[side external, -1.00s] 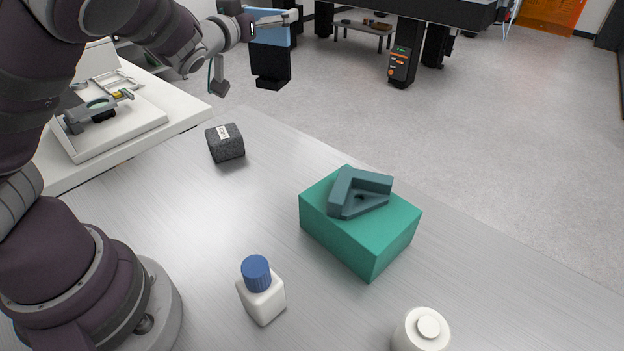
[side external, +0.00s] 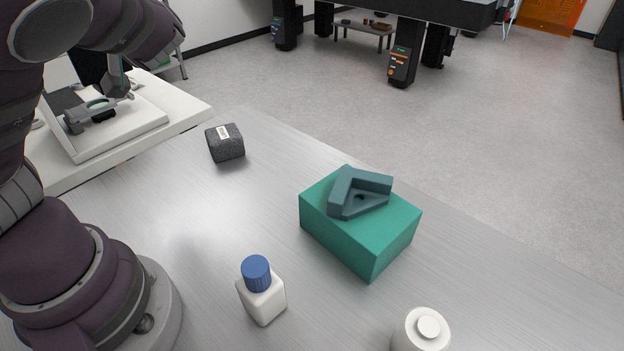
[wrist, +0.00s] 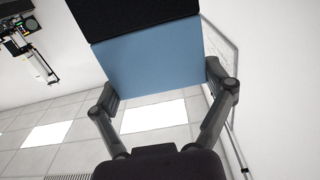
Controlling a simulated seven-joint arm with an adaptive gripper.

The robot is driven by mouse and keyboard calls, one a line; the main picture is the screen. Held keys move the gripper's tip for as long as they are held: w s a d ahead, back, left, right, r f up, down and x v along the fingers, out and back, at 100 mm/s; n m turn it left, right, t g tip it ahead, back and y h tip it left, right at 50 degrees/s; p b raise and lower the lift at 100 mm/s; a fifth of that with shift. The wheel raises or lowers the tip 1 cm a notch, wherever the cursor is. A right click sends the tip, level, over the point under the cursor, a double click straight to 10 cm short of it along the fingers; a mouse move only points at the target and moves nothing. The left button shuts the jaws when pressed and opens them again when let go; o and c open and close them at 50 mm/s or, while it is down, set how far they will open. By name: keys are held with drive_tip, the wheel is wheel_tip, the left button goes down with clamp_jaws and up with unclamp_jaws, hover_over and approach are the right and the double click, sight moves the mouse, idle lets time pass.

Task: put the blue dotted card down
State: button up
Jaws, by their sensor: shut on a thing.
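The card (wrist: 155,62) fills the top middle of the wrist view, with a plain blue part nearest me and a black part beyond it. No dots show on the face I see. My gripper (wrist: 160,84) is shut on the blue part, one finger at each side edge. In the side view my arm reaches to the left, over the white instrument (side external: 128,140). A dark shape above the instrument may be the card, but I cannot tell for sure.
On the metal bench (side external: 190,230) are a dark grey block (side external: 226,146), a teal box (side external: 345,238) with an angled dark piece (side external: 350,198) on it, a blue-capped bottle (side external: 262,297) and a white round container (side external: 420,332). The bench between them is clear.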

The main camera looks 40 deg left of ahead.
wheel_tip(320, 180, down, 21)
idle(0.4)
drive_tip(key=shift+w, duration=0.1)
drive_tip(key=o, duration=1)
drive_tip(key=shift+o, duration=0.4)
